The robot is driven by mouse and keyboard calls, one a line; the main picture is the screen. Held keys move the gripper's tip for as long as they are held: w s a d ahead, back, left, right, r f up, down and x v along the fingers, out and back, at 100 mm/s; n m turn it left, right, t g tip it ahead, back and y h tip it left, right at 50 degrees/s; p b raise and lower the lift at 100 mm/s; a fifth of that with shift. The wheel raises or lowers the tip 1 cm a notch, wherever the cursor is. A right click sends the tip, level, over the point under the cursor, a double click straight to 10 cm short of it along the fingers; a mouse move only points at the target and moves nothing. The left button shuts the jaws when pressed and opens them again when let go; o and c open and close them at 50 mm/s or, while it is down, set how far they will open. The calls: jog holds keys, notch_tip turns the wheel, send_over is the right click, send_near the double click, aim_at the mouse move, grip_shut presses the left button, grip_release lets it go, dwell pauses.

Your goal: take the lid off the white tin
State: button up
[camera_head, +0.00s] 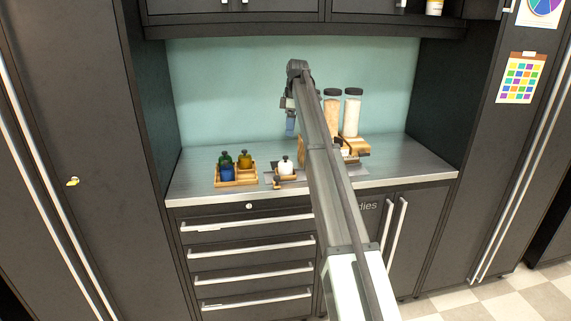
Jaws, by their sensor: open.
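A small white container (286,168) with a dark knobbed top stands on the metal counter, left of my arm; it looks like the white tin with its lid on. It is small in the picture, so the seam of the lid cannot be made out. My gripper (290,123) hangs from the end of my arm, above the counter and above the white tin in the picture, apart from it. Its jaws are open, and I see nothing between them.
A wooden tray (237,183) with green, yellow and blue dark-topped containers stands left of the tin. Tall jars (352,115) with black lids and wooden pieces (355,145) stand to the right, partly behind my arm. The counter's left end (192,175) is bare.

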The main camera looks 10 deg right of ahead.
send_over(285, 161)
jog(key=w+d, duration=0.1)
notch_tip(285, 161, down, 8)
jog(key=shift+r, duration=0.2)
jog(key=shift+s+a+f, duration=0.15)
jog(key=shift+f, duration=1.15)
jog(key=shift+s+a+f, duration=0.1)
jog(key=shift+f, duration=1.15)
jog(key=c, duration=1.1)
jog(key=shift+r, duration=0.15)
